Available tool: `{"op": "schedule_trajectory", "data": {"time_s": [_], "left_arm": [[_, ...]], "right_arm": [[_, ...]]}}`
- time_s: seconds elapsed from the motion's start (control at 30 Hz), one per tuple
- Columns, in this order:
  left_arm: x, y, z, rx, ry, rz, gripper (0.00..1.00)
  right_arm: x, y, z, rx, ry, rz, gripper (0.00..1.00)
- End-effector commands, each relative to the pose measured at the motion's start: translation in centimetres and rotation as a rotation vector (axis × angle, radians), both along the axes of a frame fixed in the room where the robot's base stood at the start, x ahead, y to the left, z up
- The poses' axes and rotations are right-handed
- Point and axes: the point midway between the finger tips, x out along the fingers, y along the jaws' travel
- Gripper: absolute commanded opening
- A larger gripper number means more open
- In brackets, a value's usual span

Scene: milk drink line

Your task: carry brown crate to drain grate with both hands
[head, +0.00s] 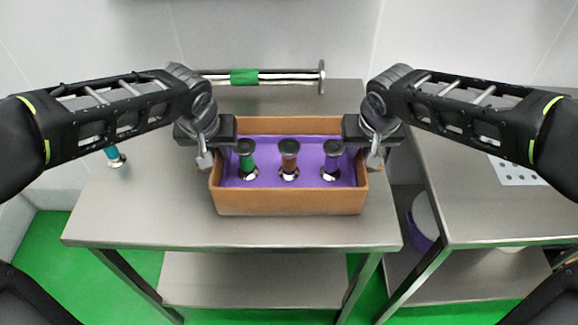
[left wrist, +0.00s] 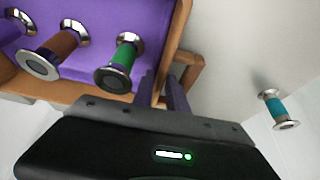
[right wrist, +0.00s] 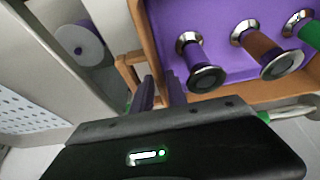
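The brown crate (head: 290,203) stands upright on the left steel table, with a purple lining and three flanged pipe pieces, green, brown and purple, inside. My left gripper (head: 207,150) is at its left wall. In the left wrist view its fingers (left wrist: 164,92) straddle that wall and appear shut on it, beside an outer handle. My right gripper (head: 372,150) is at the right wall. In the right wrist view its fingers (right wrist: 161,90) straddle the wall and also appear shut on it. The drain grate (head: 517,170), a pale plate with holes, lies on the right table.
A steel pipe with a green band (head: 244,77) lies behind the crate. A teal pipe piece (head: 115,157) stands at the left of the table (head: 140,210). A gap separates it from the right table (head: 470,215). A white and purple roll (head: 424,220) sits below.

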Motion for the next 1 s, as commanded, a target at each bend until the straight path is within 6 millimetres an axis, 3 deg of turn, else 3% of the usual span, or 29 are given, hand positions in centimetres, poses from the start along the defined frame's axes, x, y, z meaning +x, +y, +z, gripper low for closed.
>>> {"op": "schedule_trajectory", "data": {"time_s": [0.07, 0.3, 1.0], "left_arm": [[-0.01, 0.00, 0.02, 0.000, 0.000, 0.000, 0.18], [-0.01, 0.00, 0.04, 0.000, 0.000, 0.000, 0.00], [0.00, 0.00, 0.09, 0.000, -0.001, 0.000, 0.00]], "right_arm": [[0.00, -0.01, 0.01, 0.000, 0.000, 0.000, 0.18], [-0.02, -0.01, 0.04, 0.000, 0.000, 0.000, 0.00], [-0.01, 0.00, 0.08, 0.000, 0.000, 0.000, 0.00]]}}
